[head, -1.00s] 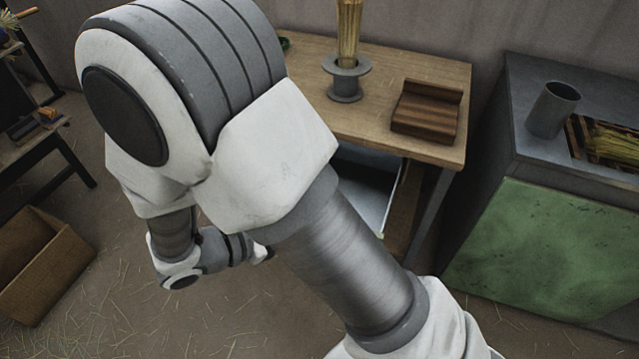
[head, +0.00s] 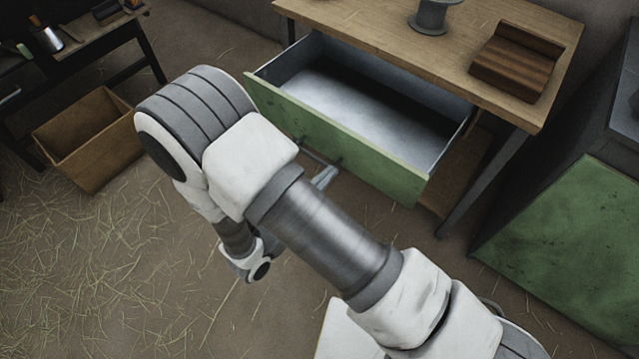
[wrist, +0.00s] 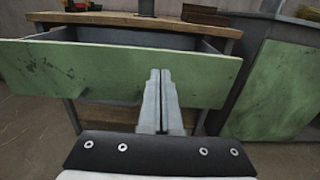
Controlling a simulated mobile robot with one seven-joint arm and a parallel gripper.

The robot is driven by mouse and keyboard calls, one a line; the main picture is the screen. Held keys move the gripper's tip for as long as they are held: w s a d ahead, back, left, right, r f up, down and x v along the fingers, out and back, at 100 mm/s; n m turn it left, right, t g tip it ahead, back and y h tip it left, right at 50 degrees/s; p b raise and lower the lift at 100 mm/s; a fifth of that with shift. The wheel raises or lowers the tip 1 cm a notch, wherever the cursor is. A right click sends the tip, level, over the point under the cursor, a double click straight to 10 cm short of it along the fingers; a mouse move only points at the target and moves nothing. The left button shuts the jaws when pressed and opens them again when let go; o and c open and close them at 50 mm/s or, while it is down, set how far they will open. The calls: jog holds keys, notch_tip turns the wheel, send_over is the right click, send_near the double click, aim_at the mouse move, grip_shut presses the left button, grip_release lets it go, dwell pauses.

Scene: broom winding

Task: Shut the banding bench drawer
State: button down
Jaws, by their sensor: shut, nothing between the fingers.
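The banding bench drawer stands pulled well out from under the wooden bench top (head: 450,50). Its green front (head: 380,165) faces me, and its grey inside (head: 350,95) looks empty. In the wrist view the green front (wrist: 70,72) spans most of the picture, with the open drawer behind it. My gripper (wrist: 160,75) is shut and empty, its fingertips pointing at the front right of its middle. In the head view the fingers (head: 325,178) show just before the front, near the handle; my arm hides part of this. I cannot tell whether they touch it.
A wooden block (head: 515,62) and a grey spool holder (head: 432,15) are on the bench top. A green-fronted cabinet (head: 570,240) stands to the right. A cardboard box (head: 88,140) is on the floor at left. The straw-strewn floor (head: 120,260) is otherwise clear.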

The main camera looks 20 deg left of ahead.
aim_at(359, 142)
jog(key=b+x, duration=0.1)
jog(key=x, duration=0.8)
jog(key=shift+b, duration=0.35)
jog(key=x, duration=2.4)
jog(key=shift+w+d+b, duration=0.2)
jog(key=shift+w+b, duration=0.05)
jog(key=shift+b, duration=0.05)
jog(key=shift+s+r, duration=0.1)
